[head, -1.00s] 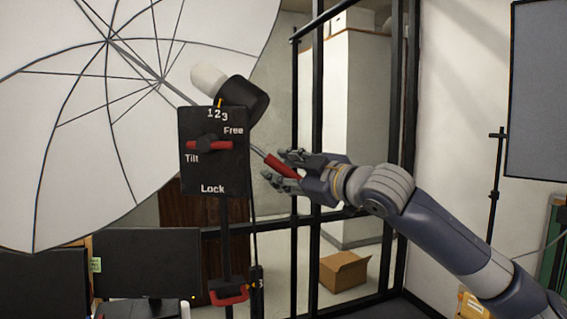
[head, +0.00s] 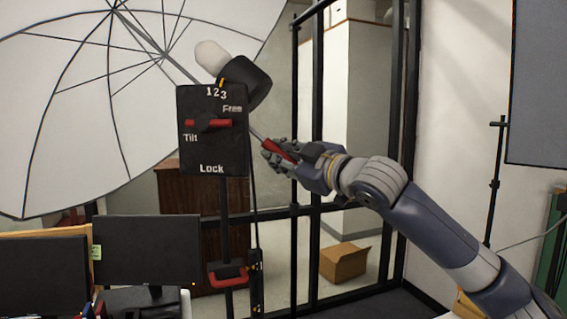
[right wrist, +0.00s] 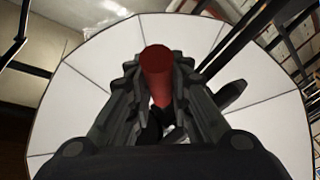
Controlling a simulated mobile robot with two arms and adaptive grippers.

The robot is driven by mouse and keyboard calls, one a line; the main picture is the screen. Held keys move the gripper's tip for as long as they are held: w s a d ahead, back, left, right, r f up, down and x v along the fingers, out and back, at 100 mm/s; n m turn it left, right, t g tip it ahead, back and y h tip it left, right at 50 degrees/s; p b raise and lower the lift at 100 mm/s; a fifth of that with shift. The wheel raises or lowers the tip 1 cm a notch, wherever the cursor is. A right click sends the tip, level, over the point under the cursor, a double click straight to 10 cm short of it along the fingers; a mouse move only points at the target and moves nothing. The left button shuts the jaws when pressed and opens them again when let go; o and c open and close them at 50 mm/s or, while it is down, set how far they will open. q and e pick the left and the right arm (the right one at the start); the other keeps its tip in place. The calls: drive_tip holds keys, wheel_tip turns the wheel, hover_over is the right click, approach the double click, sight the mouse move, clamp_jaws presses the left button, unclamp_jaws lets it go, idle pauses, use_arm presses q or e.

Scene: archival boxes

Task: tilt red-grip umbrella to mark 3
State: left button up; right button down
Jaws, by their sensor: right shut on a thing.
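The large white umbrella (head: 70,110) opens to the upper left in the head view, its shaft running down right past a black lamp head (head: 244,80). The red grip (head: 280,151) is at the shaft's lower right end. My right gripper (head: 276,153) is shut on it; the right wrist view shows the red grip (right wrist: 157,75) between the fingers. The black panel (head: 212,150) carries marks 1, 2, 3; a yellow pointer (head: 221,83) stands near 2 and 3, nearer 3. The red tilt lever (head: 208,124) lies about level. My left gripper is not in view.
A stand with a lower red handle (head: 228,278) is below the panel. A black metal frame (head: 317,110) rises behind my right gripper. Monitors (head: 146,250) stand at lower left. A cardboard box (head: 344,262) sits on the floor beyond the frame.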

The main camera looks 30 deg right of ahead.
drive_tip(key=f+t+b, duration=0.1)
drive_tip(key=b, duration=0.1)
drive_tip(key=w+a+f+m+b, duration=0.1)
drive_tip(key=b, duration=0.1)
drive_tip(key=shift+a+f+m+t, duration=0.1)
drive_tip(key=shift+f+m+t, duration=0.05)
drive_tip(key=shift+m+t, duration=0.2)
drive_tip(key=c, duration=1.4)
unclamp_jaws()
drive_tip(key=shift+w, duration=0.1)
drive_tip(key=shift+c, duration=0.2)
drive_tip(key=a+v, duration=0.1)
drive_tip(key=v, duration=1.1)
drive_tip(key=shift+d, duration=0.35)
